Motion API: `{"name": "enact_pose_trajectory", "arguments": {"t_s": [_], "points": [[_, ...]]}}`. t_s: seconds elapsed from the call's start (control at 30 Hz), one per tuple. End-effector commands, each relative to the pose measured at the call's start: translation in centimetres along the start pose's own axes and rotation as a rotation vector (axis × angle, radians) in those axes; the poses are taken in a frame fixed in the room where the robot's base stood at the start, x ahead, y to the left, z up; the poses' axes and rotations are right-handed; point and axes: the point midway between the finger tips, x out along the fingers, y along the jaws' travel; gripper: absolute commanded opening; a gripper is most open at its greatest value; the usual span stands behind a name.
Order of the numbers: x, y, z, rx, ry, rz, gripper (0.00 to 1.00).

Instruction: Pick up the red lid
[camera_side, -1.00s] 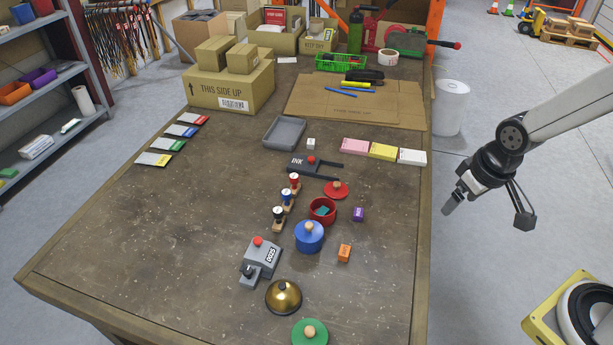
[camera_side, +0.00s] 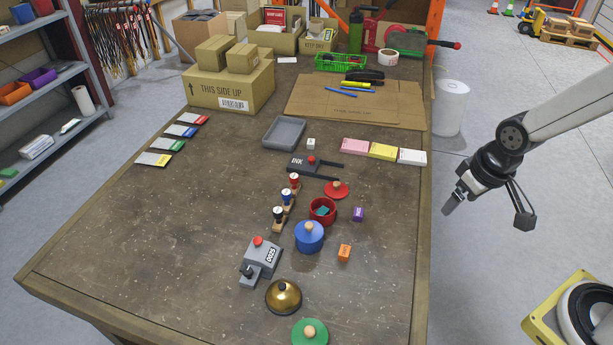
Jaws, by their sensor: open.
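My gripper (camera_side: 488,215) is at the right, out past the table's right edge and above the floor. It is open and empty, well apart from the lid.
A blue lidded pot (camera_side: 309,237), an orange block (camera_side: 344,253) and a purple block (camera_side: 358,214) stand near the red pot. Pink, yellow and white pads (camera_side: 382,151) lie behind.

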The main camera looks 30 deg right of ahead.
Motion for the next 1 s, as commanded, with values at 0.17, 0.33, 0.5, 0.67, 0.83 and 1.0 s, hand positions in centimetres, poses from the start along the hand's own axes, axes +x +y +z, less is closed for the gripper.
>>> {"name": "enact_pose_trajectory", "arguments": {"t_s": [0.17, 0.33, 0.5, 0.67, 0.83, 1.0], "points": [[0.0, 0.0, 0.0, 0.000, 0.000, 0.000, 0.72], [0.0, 0.0, 0.0, 0.000, 0.000, 0.000, 0.72], [0.1, 0.0, -0.3, -0.003, 0.001, -0.001, 0.72], [0.5, -0.2, -1.9, -0.018, 0.005, -0.008, 0.72], [1.7, -0.5, -5.1, -0.054, 0.015, -0.022, 0.72], [3.7, -1.0, -9.4, -0.102, 0.032, -0.041, 0.72]]}}
